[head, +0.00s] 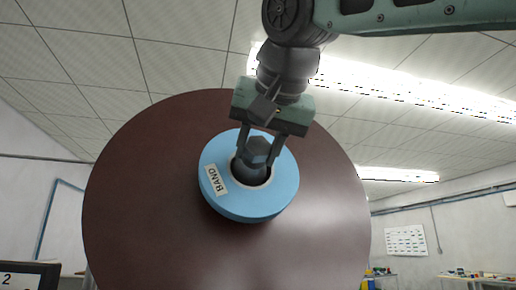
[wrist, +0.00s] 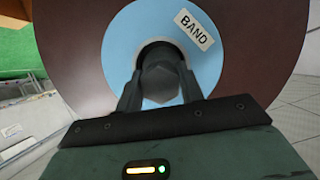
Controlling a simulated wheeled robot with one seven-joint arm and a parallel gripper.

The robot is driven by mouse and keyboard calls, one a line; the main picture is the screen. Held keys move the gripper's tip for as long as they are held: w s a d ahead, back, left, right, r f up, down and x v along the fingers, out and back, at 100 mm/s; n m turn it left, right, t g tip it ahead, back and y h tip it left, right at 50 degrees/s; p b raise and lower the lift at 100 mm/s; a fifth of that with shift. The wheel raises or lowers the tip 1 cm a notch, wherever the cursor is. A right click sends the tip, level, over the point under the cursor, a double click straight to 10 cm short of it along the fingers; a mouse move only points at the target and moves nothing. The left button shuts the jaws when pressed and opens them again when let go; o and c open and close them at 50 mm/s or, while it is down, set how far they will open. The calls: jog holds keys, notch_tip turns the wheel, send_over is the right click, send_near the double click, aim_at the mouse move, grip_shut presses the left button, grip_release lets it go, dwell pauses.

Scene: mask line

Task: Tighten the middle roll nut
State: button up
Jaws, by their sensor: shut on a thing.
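The roll nut (head: 257,149) is a dark grey hex nut at the centre of a light blue roll (head: 273,203) labelled BAND. It also shows in the wrist view (wrist: 160,75), in front of the roll's pale core. My gripper (head: 258,158) reaches down from above, with one finger on each side of the nut. In the wrist view my gripper (wrist: 160,88) is shut on the nut, and its fingers hide the nut's sides. The shaft behind the nut is mostly hidden.
A large dark brown disc (head: 140,190) stands behind the blue roll and fills the middle of the head view. A table with small items (head: 475,275) is far right. A dark sign marked 2 (head: 28,276) is at lower left. A green surface (wrist: 15,45) shows at left in the wrist view.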

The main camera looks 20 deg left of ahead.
jog(key=shift+f, duration=0.15)
jog(key=o, duration=1)
jog(key=shift+s, duration=0.1)
jog(key=b+v, duration=0.1)
jog(key=v, duration=1.6)
jog(key=shift+d, duration=0.1)
